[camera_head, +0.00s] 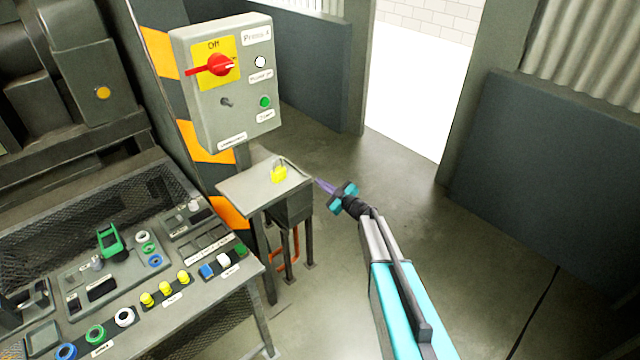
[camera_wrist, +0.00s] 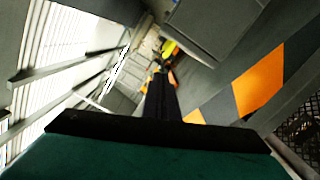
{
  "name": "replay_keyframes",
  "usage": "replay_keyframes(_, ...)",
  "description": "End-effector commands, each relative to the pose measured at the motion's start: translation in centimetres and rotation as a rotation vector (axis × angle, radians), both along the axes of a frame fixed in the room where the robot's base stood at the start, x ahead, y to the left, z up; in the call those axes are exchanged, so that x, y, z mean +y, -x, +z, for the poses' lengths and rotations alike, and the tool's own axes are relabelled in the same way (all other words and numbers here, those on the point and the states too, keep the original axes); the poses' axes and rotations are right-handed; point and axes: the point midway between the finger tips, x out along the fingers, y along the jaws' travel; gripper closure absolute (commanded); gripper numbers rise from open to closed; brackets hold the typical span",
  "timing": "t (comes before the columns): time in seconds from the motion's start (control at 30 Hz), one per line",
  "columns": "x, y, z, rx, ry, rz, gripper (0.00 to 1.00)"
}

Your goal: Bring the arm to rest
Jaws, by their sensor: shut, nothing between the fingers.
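My arm reaches up from the lower right in the head view, with a grey and teal link and a black wrist. My gripper (camera_head: 322,186) points up and left, its tip just right of the small grey shelf (camera_head: 250,199). Its narrow fingers are together and empty. In the wrist view the dark gripper (camera_wrist: 160,82) runs up the middle, with a teal-green body at the bottom.
A grey control box (camera_head: 228,120) with a red switch handle (camera_head: 220,65) stands behind the shelf. A panel table (camera_head: 215,290) with several coloured parts is at the lower left. A dark wall panel (camera_head: 545,175) is at right. Open floor (camera_head: 400,185) lies before the bright doorway.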

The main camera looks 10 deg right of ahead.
Motion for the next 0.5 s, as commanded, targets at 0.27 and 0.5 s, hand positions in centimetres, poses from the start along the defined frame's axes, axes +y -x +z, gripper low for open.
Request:
replay_keyframes(0.27,0.0,-0.02,-0.01,0.0,0.0,0.0,1.0)
replay_keyframes(0.5,0.78,0.09,-0.38,0.003,-0.001,0.008,1.0)
